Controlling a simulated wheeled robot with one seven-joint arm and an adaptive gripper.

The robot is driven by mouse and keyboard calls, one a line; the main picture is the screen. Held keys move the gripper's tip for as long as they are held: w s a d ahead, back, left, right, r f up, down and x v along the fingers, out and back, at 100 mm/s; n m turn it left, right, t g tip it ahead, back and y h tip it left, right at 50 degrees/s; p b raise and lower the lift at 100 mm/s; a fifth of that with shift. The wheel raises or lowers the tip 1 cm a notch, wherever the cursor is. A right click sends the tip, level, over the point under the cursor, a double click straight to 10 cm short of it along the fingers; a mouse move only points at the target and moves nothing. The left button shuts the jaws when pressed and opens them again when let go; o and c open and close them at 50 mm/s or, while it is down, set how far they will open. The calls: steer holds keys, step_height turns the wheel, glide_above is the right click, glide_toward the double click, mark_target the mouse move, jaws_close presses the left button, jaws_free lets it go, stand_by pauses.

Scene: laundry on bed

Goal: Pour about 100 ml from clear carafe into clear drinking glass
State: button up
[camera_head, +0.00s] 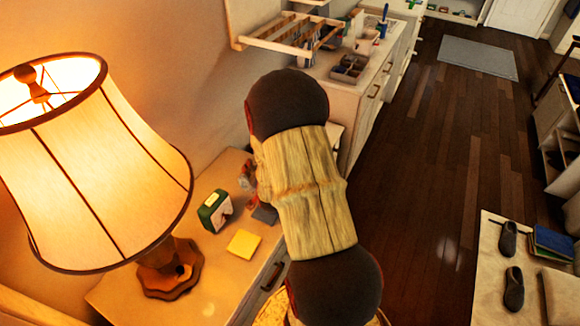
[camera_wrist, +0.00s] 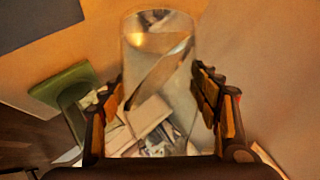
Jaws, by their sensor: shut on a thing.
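A clear, see-through vessel, which looks like the carafe (camera_wrist: 160,60), stands between the fingers of my gripper (camera_wrist: 160,100) in the wrist view. My gripper is shut on it, with one finger on each side. Its round rim is toward the top of that view, and what looks like a liquid surface shows just below it. The background shows through its wall, so how full it is cannot be told. In the head view my arm hides most of the gripper and the vessel. I cannot make out a separate clear drinking glass in either view.
A lit lamp (camera_head: 95,165) stands at the left on a wooden nightstand (camera_head: 125,290). A green-and-white clock-like object (camera_head: 214,210) and a yellow note (camera_head: 243,243) are beside it. A wall rack (camera_head: 290,35) and a counter with trays (camera_head: 350,68) are behind. Open floor lies to the right.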

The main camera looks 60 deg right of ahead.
steer(key=shift+w+a+f+m+t+y, duration=0.25)
steer(key=shift+w+a+m+t+y, duration=0.1)
steer(key=shift+m+t+y, duration=0.3)
steer(key=r+m+t+p, duration=0.1)
steer(key=r+m+t+y+p, duration=0.1)
steer(key=r+p, duration=0.1)
steer(key=shift+w+a+m+y, duration=0.15)
steer(key=shift+w+m+y, duration=0.05)
steer(key=shift+m+y, duration=0.05)
steer(key=shift+s+d+r+m+t+p, duration=0.15)
steer(key=shift+s+d+m+t+p, duration=0.1)
steer(key=shift+m+p, duration=0.1)
steer(key=shift+r+t+p, duration=0.3)
steer(key=shift+r+p, duration=0.05)
stand_by(0.3)
steer(key=shift+w+a+m+y, duration=0.2)
steer(key=shift+a+m+y, duration=0.05)
steer(key=shift+y, duration=0.05)
steer(key=shift+r+p, duration=0.3)
stand_by(1.7)
